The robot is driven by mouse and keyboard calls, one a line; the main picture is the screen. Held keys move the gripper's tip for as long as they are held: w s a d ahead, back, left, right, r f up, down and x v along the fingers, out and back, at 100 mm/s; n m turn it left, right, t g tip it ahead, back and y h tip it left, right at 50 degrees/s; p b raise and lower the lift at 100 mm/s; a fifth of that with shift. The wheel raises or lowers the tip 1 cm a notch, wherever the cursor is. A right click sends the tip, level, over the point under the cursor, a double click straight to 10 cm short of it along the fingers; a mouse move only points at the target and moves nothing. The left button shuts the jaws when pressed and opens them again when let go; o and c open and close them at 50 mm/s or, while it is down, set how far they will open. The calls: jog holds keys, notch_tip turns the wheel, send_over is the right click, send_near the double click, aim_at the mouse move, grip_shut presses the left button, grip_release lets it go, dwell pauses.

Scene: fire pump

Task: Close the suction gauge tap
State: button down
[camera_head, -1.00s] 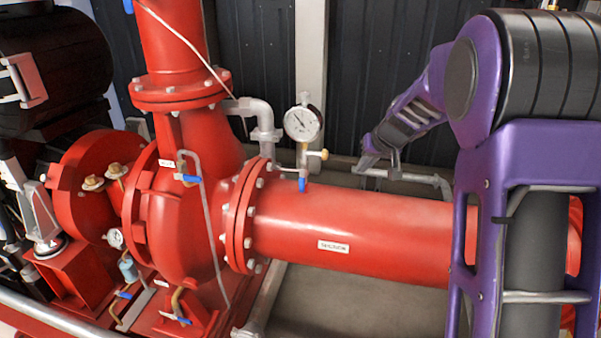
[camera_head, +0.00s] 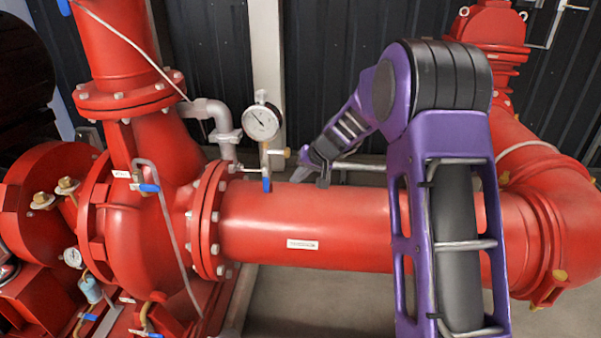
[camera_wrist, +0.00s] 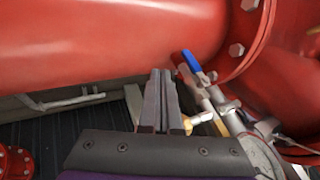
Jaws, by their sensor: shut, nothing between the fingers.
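The suction gauge tap has a blue lever (camera_head: 266,184) hanging down over the top of the red suction pipe (camera_head: 345,225). The white-faced gauge (camera_head: 261,123) stands above it on a thin riser with a brass fitting at its right. My gripper (camera_head: 322,182) is just right of the tap, near the pipe's upper back edge. In the wrist view my gripper (camera_wrist: 162,73) has its fingers together and empty. There the blue lever (camera_wrist: 190,62) is just right of the fingertips; I see no clear contact. The valve body (camera_wrist: 207,90) is partly visible below the lever.
A bolted red flange (camera_head: 210,219) and the pump casing (camera_head: 140,235) are left of the tap. A grey elbow pipe (camera_head: 212,112) stands behind. A red pipe bend (camera_head: 555,205) is at the right. A dark ribbed wall (camera_head: 345,60) closes the back.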

aim_at(266, 181)
jog(key=x, duration=0.4)
jog(key=a, duration=0.1)
jog(key=w+a, duration=0.1)
jog(key=a, duration=0.1)
jog(key=shift+a+f+p, duration=0.15)
jog(key=shift+f+p, duration=0.05)
jog(key=shift+p, duration=0.1)
jog(key=shift+w+a, duration=0.1)
jog(key=shift+a, duration=0.35)
jog(key=shift+f, duration=0.15)
